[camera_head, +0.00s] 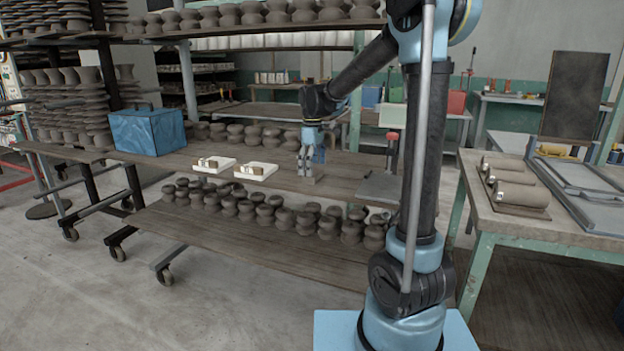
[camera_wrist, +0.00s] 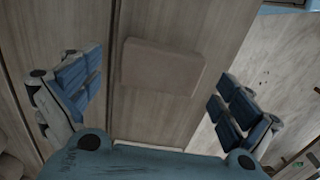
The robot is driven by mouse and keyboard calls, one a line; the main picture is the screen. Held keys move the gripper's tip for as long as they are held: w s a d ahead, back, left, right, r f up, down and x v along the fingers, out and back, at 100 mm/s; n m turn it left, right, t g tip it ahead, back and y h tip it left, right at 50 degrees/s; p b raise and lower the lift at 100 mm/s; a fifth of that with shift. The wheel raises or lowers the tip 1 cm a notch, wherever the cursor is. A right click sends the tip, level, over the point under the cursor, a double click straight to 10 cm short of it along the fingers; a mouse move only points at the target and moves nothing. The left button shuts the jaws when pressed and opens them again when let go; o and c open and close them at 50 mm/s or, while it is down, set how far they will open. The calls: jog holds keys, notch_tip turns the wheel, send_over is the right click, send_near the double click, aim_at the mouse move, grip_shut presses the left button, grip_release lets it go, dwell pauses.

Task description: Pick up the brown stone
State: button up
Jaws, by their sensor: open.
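The brown stone (camera_wrist: 160,68) is a dull brown block with a flat top face. In the wrist view it lies on a wooden board surface, between and a little beyond my fingers. My gripper (camera_wrist: 156,92) is open, with one blue-padded finger on each side of the stone and a gap on both sides. In the head view my gripper (camera_head: 311,165) points down, low over the wooden shelf (camera_head: 345,163). The stone is hard to make out there beneath the fingers.
Two white trays (camera_head: 255,176) with small blocks lie left of my gripper. A blue box (camera_head: 147,131) stands further left. A grey slab (camera_head: 381,187) lies to the right. Several clay pots (camera_head: 283,216) fill the lower shelf. More pots line the shelf behind.

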jog(key=shift+f, duration=0.45)
jog(key=c, duration=1.3)
notch_tip(320, 180, up, 18)
jog(key=shift+r, duration=0.1)
